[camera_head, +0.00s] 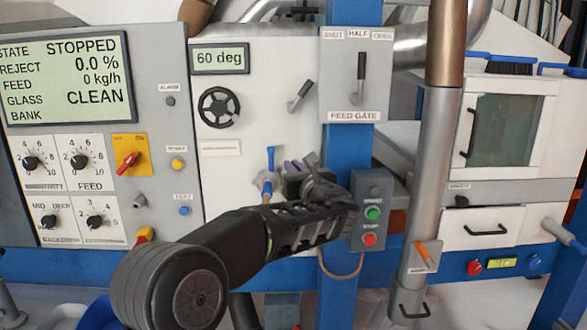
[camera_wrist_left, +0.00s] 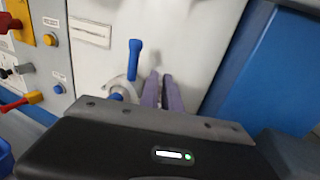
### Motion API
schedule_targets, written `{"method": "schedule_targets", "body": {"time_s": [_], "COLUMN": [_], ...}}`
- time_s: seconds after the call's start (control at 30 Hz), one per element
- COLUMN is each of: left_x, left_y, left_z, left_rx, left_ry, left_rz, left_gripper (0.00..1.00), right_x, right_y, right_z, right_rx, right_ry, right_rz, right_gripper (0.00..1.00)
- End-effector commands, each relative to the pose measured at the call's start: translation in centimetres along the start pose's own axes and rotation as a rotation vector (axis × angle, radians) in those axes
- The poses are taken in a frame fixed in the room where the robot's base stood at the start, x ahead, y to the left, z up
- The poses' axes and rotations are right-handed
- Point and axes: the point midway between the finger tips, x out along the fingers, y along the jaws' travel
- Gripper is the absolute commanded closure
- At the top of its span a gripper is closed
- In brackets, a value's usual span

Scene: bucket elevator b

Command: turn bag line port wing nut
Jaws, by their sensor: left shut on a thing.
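My left gripper (camera_head: 298,166) reaches the white panel just right of a small valve with an upright blue lever (camera_head: 270,159). Its two purple-grey fingers (camera_wrist_left: 161,90) point at the panel, close together and nearly parallel, in the left wrist view. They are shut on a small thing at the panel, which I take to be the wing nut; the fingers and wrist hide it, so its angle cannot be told. The blue lever (camera_wrist_left: 135,60) stands just left of the fingers, apart from them. My right gripper is not in view.
A grey button box (camera_head: 371,211) with green and red buttons sits close right of my left wrist, on a blue post (camera_head: 337,155). A steel pipe (camera_head: 428,170) stands farther right. A black handwheel (camera_head: 219,107) and a grey lever (camera_head: 300,95) are above.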

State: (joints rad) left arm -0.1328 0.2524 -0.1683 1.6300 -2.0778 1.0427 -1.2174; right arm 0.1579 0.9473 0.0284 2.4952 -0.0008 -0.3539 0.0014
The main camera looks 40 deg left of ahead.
Motion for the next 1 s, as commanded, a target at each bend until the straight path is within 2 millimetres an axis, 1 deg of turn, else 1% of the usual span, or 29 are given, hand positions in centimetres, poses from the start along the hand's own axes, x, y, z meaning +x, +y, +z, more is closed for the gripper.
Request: {"method": "schedule_targets", "body": {"time_s": [0.37,0.47,0.57,0.83,0.9,1.0], "left_x": [0.0,0.0,0.1,0.2,0.2,0.2], "left_y": [0.0,-0.1,-0.3,-0.9,-1.0,-0.9], "left_z": [0.0,0.1,0.3,0.8,0.7,0.5], "left_rx": [0.000,0.000,0.001,0.003,0.003,0.001], "left_ry": [0.000,0.000,0.001,-0.001,-0.001,-0.002], "left_rz": [0.000,0.013,0.059,0.286,0.332,0.374], "left_gripper": [1.00,1.00,1.00,1.00,1.00,1.00], "right_x": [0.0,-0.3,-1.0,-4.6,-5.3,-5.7], "right_y": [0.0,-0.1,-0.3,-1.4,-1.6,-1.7], "right_z": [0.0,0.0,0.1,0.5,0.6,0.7], "right_rx": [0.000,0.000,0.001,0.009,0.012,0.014], "right_ry": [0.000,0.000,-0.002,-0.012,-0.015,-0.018], "right_rz": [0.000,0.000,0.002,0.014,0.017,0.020], "right_gripper": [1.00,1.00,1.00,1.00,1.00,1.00]}}
